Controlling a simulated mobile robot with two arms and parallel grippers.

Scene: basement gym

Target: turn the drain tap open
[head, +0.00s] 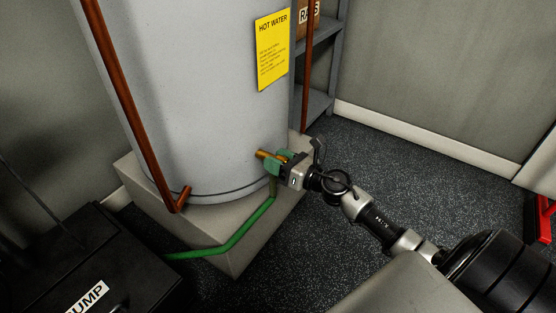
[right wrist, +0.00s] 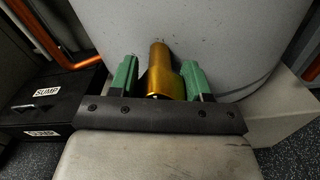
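The brass drain tap (head: 262,154) sticks out low on the side of the grey hot water tank (head: 200,90). In the right wrist view the brass tap (right wrist: 165,82) stands between my right gripper's two green fingers. My right gripper (head: 274,159) is at the tap, with its fingers apart; in the right wrist view the gripper (right wrist: 160,70) shows a gap on the left of the brass, and contact on the right cannot be told. The tap's handle cannot be made out clearly. My left gripper is not in view.
A green hose (head: 235,240) runs down from below the tap across the concrete plinth (head: 215,245). Copper pipes (head: 120,85) flank the tank. A black sump pump box (head: 95,265) stands at lower left, and a grey shelf (head: 318,70) behind.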

